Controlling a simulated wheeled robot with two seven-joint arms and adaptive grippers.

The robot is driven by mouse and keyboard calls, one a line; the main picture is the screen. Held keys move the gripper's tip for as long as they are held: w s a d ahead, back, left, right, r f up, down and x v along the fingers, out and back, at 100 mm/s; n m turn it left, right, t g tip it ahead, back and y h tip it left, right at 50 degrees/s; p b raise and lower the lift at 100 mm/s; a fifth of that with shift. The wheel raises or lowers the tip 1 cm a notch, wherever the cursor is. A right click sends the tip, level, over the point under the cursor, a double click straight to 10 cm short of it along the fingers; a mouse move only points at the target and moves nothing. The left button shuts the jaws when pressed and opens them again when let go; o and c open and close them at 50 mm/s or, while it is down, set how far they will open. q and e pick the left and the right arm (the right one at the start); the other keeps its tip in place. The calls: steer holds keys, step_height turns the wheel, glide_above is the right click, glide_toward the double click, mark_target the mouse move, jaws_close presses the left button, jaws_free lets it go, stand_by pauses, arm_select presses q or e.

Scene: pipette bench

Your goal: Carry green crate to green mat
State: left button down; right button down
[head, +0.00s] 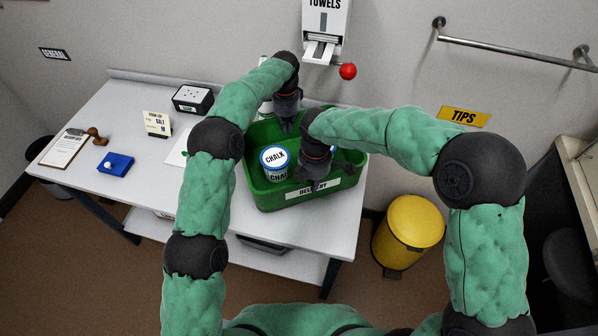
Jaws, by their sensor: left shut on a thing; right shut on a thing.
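The green crate (256,185), labelled DELIVERY on its front, is at the right end of the white bench. A white chalk tub (275,162) with a blue rim stands inside it, and something blue shows partly behind my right gripper. My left gripper (287,124) is shut at the crate's far rim. My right gripper (314,186) is shut at its near rim, by the label. The fingertips are mostly hidden. I cannot tell whether the crate rests on the bench or hangs just above it. No green mat is visible.
On the white bench (190,195) are a clipboard (66,148), a stamp (97,135), a blue tray (116,163), a card (157,124) and a black box (192,99). A yellow bin (408,232) stands right of the bench. A towel dispenser (327,25) hangs behind the crate.

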arm_select(q)
steer(key=shift+d+f+b, duration=0.1)
steer(key=shift+f+b, duration=0.35)
steer(key=shift+f, duration=0.1)
arm_select(e)
steer(key=shift+w+f, duration=0.25)
steer(key=shift+f, duration=0.15)
arm_select(q)
steer(key=c, duration=1.7)
jaws_free()
steer(key=shift+s+f, duration=0.1)
steer(key=shift+s, duration=0.05)
arm_select(e)
steer(key=c, duration=1.7)
jaws_free()
arm_select(q)
steer(key=o, duration=0.3)
arm_select(e)
steer(key=o, duration=0.3)
steer(key=shift+s, duration=0.15)
steer(key=shift+f, duration=0.1)
arm_select(q)
steer(key=shift+r, duration=0.2)
